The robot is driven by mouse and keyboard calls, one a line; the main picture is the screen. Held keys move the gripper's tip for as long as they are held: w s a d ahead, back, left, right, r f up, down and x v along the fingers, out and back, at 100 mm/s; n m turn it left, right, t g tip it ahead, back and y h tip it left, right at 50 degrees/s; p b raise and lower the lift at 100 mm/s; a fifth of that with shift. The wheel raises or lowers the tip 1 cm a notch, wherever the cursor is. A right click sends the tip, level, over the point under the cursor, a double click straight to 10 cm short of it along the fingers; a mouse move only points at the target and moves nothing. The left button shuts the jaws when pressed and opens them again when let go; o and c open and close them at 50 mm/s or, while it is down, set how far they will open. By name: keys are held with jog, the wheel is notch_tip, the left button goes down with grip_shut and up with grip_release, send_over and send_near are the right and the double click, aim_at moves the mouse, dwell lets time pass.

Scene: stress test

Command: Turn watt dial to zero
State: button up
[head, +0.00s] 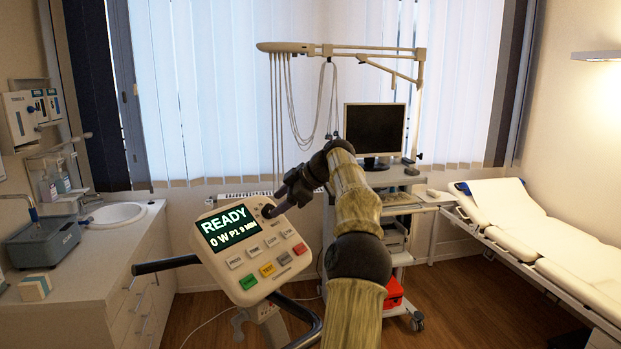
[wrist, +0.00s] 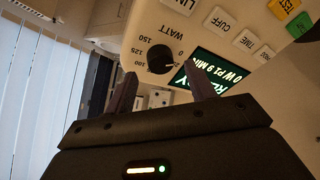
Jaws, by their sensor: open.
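The white control panel (head: 236,283) faces me, and its screen (head: 230,227) reads READY and 0 W. The black round watt dial (wrist: 160,58) sits beside the screen, under the word WATT, with numbers printed around it. A small light mark shows near its lower right edge. My gripper (wrist: 159,72) is open, with its fingers apart on either side of the dial. I cannot tell whether they touch it. In the head view my gripper (head: 277,208) is at the panel's upper right and partly covers the dial.
Panel buttons (head: 266,269) lie below the screen. Black handlebars (head: 166,264) stick out beside the panel. A counter with a sink (head: 117,214) stands at left, a monitor cart (head: 375,130) behind, and an examination bed (head: 545,240) at right. Some wooden floor is clear.

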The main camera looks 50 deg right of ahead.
jog(key=p+v, duration=0.4)
jog(key=v, duration=1)
jog(key=shift+s+r, duration=0.25)
jog(key=shift+w, duration=0.1)
jog(key=shift+d, duration=0.15)
